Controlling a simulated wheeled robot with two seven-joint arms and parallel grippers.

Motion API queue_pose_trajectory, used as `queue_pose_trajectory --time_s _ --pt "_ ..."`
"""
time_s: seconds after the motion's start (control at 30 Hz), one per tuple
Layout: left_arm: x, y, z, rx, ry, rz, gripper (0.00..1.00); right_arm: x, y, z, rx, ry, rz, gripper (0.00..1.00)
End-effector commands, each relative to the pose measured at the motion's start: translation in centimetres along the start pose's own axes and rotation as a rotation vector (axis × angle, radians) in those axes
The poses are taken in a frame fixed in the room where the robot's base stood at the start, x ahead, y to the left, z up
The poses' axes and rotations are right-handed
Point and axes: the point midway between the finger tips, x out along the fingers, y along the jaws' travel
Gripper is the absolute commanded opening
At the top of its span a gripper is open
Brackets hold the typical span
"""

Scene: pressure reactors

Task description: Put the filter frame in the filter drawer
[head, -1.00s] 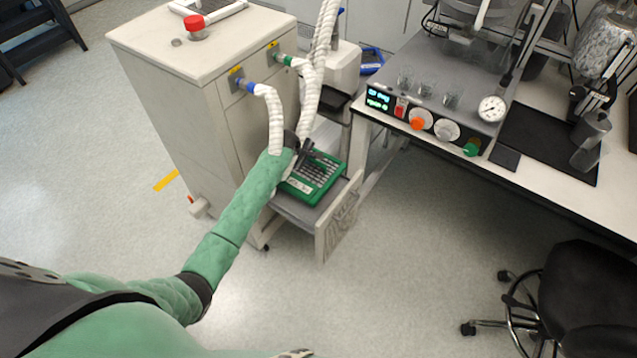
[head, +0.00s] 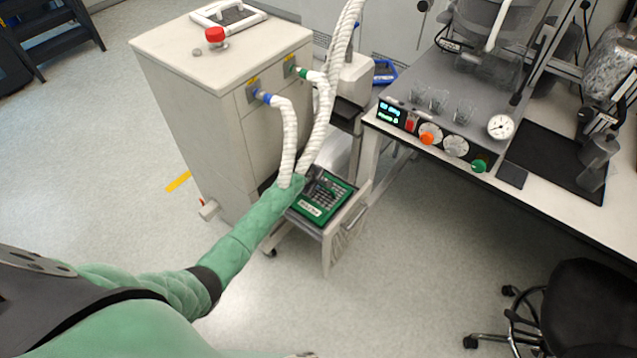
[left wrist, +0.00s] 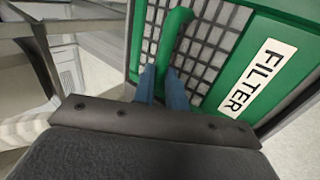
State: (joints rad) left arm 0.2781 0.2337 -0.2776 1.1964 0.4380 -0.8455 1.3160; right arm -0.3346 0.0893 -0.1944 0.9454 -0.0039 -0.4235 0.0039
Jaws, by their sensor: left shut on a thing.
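The filter frame (head: 320,198) is a green frame with a grey mesh and a white label. It lies in or just over the open filter drawer (head: 345,222), which is pulled out of the white cabinet; I cannot tell if it rests on the drawer's floor. My left gripper (head: 318,183) reaches in from the left above the frame. In the left wrist view its blue fingers (left wrist: 163,85) are shut on the green handle of the frame, and the label (left wrist: 258,78) reads FILTER. My right gripper is not in view.
The white cabinet (head: 200,100) stands behind the drawer, with white hoses (head: 288,140) hanging close above my left arm. A workbench (head: 480,150) with a control panel is at the right. A black chair (head: 580,310) stands at the lower right. The floor before the drawer is clear.

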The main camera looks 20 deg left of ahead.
Motion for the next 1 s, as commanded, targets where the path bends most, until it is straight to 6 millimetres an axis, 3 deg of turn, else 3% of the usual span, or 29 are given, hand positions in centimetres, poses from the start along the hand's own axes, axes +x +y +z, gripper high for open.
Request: queue_pose_trajectory --time_s 0.17,0.2,0.3,0.67,0.83,1.0 --pt "0.1 -0.1 0.0 0.0 0.0 0.0 0.0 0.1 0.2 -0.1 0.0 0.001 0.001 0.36" --pt "0.1 -0.1 0.0 0.0 0.0 0.0 0.21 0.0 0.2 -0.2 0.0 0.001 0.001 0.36" --pt "0.1 -0.1 0.0 0.0 0.0 0.0 0.35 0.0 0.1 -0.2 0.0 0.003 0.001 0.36" --pt "-0.3 -0.1 0.0 0.0 0.0 0.0 0.35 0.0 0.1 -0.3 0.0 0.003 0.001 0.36" --pt "-1.9 -0.1 0.0 -0.001 -0.001 0.002 0.35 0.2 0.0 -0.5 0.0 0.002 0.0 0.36" --pt "-4.5 -0.2 0.0 0.001 0.0 0.001 0.35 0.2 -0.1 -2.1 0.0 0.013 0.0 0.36"
